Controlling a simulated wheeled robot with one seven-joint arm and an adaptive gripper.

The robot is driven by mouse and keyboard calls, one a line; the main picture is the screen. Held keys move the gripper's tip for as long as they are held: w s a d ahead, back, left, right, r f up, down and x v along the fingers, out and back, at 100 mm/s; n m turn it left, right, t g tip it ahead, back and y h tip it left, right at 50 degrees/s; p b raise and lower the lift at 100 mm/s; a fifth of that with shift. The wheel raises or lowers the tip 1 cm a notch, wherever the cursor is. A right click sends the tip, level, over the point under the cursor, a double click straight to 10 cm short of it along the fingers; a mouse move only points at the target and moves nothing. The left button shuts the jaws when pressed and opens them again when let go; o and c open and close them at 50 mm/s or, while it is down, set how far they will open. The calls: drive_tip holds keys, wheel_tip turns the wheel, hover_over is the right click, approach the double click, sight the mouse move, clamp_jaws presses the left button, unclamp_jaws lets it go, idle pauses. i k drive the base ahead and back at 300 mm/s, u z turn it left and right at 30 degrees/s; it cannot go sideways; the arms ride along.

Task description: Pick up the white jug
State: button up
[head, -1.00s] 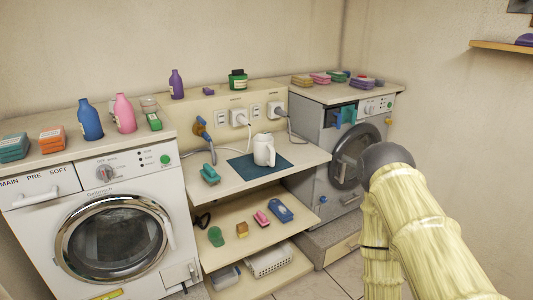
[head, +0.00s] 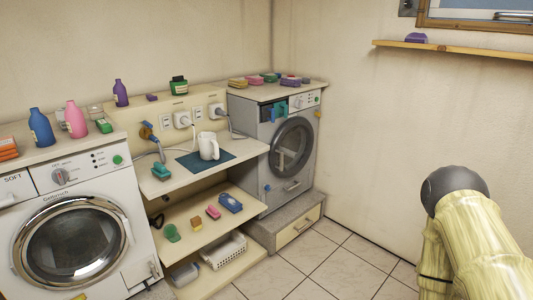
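The white jug (head: 208,146) stands upright on a dark teal mat (head: 229,157) on the shelf between the two washing machines. Its handle is towards the right. My arm shows at the lower right in a pale yellow cover with a dark rounded joint, well apart from the jug. My gripper is outside the view.
A teal object (head: 161,172) lies left of the jug on the same shelf (head: 190,181). Plugs and cables (head: 183,120) are on the panel behind it. Lower shelves hold small items and a white basket (head: 223,251). Tiled floor (head: 340,262) is clear at the right.

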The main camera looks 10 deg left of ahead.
sight(209, 148)
drive_tip(key=z, duration=0.55)
drive_tip(key=k, duration=0.8)
drive_tip(key=z, duration=0.3)
drive_tip(key=i, duration=1.35)
drive_tip(key=u, duration=1)
drive_tip(key=i, duration=1.15)
drive_tip(key=u, duration=1.65)
drive_tip(key=i, duration=0.5)
drive_tip(key=u, duration=0.5)
